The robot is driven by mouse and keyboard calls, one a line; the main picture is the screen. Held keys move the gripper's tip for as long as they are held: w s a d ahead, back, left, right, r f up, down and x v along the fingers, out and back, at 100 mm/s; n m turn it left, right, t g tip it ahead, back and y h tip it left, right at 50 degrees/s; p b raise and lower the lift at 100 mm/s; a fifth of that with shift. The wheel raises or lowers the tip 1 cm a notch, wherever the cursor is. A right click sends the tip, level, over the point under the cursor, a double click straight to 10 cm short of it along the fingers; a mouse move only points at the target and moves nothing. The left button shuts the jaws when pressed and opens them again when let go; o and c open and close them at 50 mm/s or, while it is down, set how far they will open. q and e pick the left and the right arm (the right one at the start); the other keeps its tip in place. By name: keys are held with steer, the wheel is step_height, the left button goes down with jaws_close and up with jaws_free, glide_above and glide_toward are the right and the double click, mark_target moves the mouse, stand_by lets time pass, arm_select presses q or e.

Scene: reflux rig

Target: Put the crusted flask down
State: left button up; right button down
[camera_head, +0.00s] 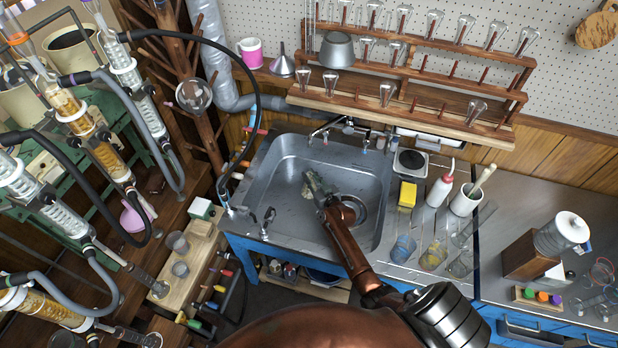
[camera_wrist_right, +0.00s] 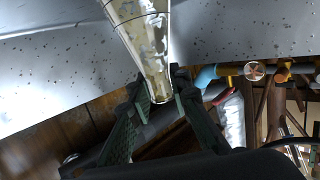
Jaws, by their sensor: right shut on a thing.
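My right gripper (camera_head: 318,190) reaches over the left-middle of the steel sink basin (camera_head: 285,160). In the right wrist view its dark green fingers (camera_wrist_right: 160,92) are closed on the narrow neck of the crusted flask (camera_wrist_right: 146,40). The flask is clear glass with pale yellowish crust patches inside, and its wide part points away from the gripper. In the head view the flask is small and mostly hidden by the fingers. I cannot tell whether it touches the basin floor. My left gripper is not in view.
The faucet (camera_head: 348,127) stands at the sink's back edge. On the right counter are a yellow sponge (camera_head: 407,195), a white squeeze bottle (camera_head: 439,190), a white mortar (camera_head: 465,200) and several glass beakers. A wooden glassware rack (camera_head: 400,113) hangs behind. Glass condensers crowd the left.

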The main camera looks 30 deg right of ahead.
steer(key=c, duration=1.8)
jaws_free()
steer(key=shift+o, duration=0.2)
steer(key=shift+f, duration=0.1)
steer(key=shift+s, duration=0.25)
steer(key=p+v, duration=0.2)
steer(key=v, duration=0.9)
steer(key=shift+s+r+p, duration=0.25)
steer(key=shift+p, duration=0.05)
